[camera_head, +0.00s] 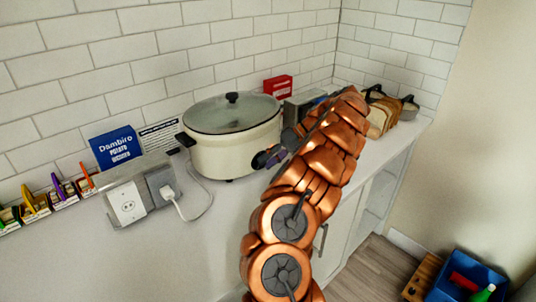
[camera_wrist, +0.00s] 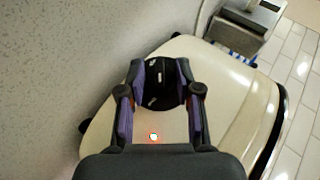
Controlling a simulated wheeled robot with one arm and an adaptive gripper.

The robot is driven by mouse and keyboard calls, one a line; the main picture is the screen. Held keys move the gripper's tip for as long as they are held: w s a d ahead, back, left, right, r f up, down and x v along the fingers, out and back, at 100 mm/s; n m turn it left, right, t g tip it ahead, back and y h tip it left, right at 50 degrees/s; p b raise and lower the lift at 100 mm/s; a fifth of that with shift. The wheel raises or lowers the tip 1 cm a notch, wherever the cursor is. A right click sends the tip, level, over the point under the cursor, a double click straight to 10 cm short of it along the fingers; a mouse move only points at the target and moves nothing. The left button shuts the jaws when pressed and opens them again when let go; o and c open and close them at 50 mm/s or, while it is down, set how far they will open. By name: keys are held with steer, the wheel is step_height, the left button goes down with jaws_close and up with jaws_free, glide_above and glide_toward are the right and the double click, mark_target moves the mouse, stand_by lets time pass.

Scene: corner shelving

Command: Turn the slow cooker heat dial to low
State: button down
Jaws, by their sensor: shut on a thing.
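The cream slow cooker (camera_head: 225,158) with a glass lid (camera_head: 225,112) stands on the counter against the tiled wall. Its cream body also fills much of the wrist view (camera_wrist: 248,95). The black heat dial (camera_wrist: 160,88), with small pale marks, is between the purple-padded fingers of my gripper (camera_wrist: 159,82), which is shut on it from both sides. A lit orange-red indicator (camera_wrist: 153,136) shows on the body near the dial. In the head view my gripper (camera_head: 268,158) is at the cooker's right front side and mostly covers the dial. The dial's setting is too small to read.
A blue potato box (camera_head: 117,149) and a wall outlet block (camera_head: 127,203) with a plugged white cord (camera_head: 208,205) are left of the cooker. A red box (camera_head: 278,86) and a toaster-like appliance (camera_head: 303,104) stand behind. The front left counter is clear.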

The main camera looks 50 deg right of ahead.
steer(key=shift+d+r+m+t+y+p, duration=0.15)
steer(key=shift+y+p, duration=0.55)
steer(key=shift+p, duration=1.2)
steer(key=shift+f+m+t+y+p, duration=0.2)
steer(key=shift+y+p, duration=0.5)
steer(key=shift+p, duration=1.5)
steer(key=shift+f+t+y+p, duration=0.2)
steer(key=shift+y+p, duration=0.3)
steer(key=shift+p, duration=0.45)
steer(key=c, duration=0.8)
jaws_free()
steer(key=shift+r, duration=0.15)
